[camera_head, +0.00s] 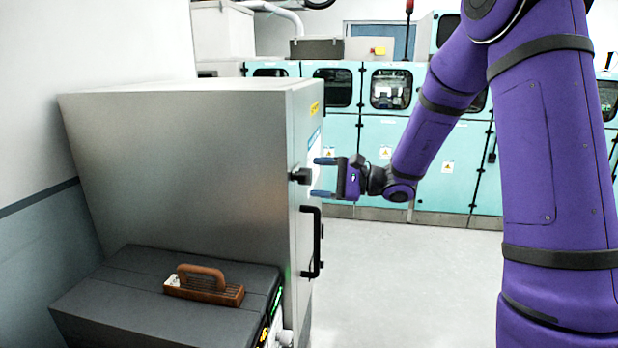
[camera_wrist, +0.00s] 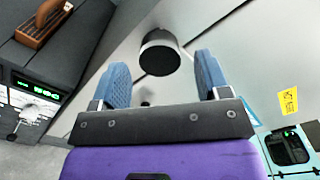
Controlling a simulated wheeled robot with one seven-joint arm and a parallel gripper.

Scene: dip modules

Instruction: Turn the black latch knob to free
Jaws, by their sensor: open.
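The black latch knob (camera_head: 300,176) sticks out from the door side of the grey metal cabinet (camera_head: 190,150). In the wrist view the knob (camera_wrist: 160,56) is a dark round cylinder, lying between the lines of my two blue fingers and slightly beyond their tips. My gripper (camera_head: 325,176) is open and empty, pointing left at the cabinet face, with one finger above and one below the knob's height in the head view. It also shows in the wrist view (camera_wrist: 164,78). I cannot tell whether the fingers touch the knob. The knob's turn angle is not clear.
A black bar handle (camera_head: 312,242) is on the cabinet door below the knob. A dark box (camera_head: 130,310) with a brown wooden-handled tool (camera_head: 205,285) on it stands in front. Teal cabinets (camera_head: 440,170) line the back. The floor at right of the cabinet is clear.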

